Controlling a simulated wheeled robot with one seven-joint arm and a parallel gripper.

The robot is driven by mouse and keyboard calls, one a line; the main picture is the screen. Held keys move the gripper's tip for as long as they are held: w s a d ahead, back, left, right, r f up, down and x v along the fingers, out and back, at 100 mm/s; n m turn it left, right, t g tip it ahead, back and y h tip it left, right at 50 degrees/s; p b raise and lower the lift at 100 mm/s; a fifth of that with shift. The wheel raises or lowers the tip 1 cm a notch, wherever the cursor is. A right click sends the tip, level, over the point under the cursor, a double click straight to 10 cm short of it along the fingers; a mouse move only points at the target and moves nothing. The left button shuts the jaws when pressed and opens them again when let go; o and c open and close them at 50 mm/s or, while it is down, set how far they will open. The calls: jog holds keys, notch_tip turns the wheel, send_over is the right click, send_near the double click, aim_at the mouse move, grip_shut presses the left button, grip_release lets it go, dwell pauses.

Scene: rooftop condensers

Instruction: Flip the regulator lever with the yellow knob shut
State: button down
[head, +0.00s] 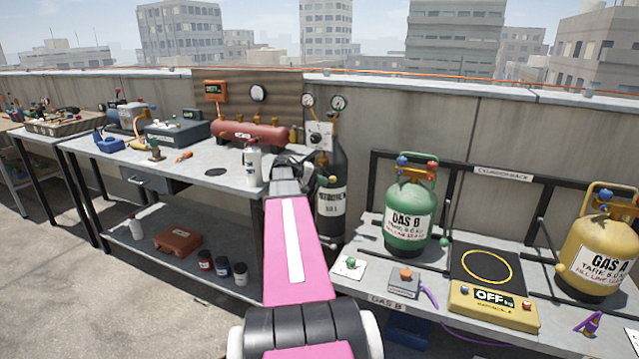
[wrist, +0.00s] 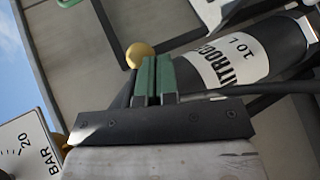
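The yellow knob (wrist: 140,54) shows in the wrist view as a round ball just past the tip of the left finger. A dark bar, which looks like its lever, runs down beside that finger and is partly hidden. My gripper (wrist: 157,78) has its two green-padded fingers together with nothing visible between them. I cannot tell whether a finger touches the lever. The regulator panel (head: 320,134) with gauges sits atop the dark nitrogen cylinder (head: 331,205) in the head view. The cylinder's label (wrist: 228,62) also shows in the wrist view. My gripper is left of the cylinder.
A white bottle (head: 252,162) and red tank (head: 250,133) stand on the left bench, close to my gripper. On the right bench stand a green gas bottle (head: 409,215), a scale (head: 492,305) and a yellow gas bottle (head: 600,250). A white BAR gauge (wrist: 28,150) is at the wrist view's lower left.

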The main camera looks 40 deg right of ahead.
aim_at(329, 176)
jog(key=shift+s+d+r+n+g+h, duration=0.25)
jog(key=shift+s+r+n+g+h, duration=0.1)
jog(key=shift+s+g+h, duration=0.15)
jog(key=shift+s+d+r+n+g+h, duration=0.3)
jog(key=shift+s+g+h, duration=0.1)
jog(key=shift+h, duration=0.1)
jog(key=shift+s+d+r, duration=0.1)
jog(key=shift+s+r, duration=0.2)
jog(key=shift+r, duration=0.2)
jog(key=shift+s+r, duration=0.1)
jog(key=shift+r, duration=0.1)
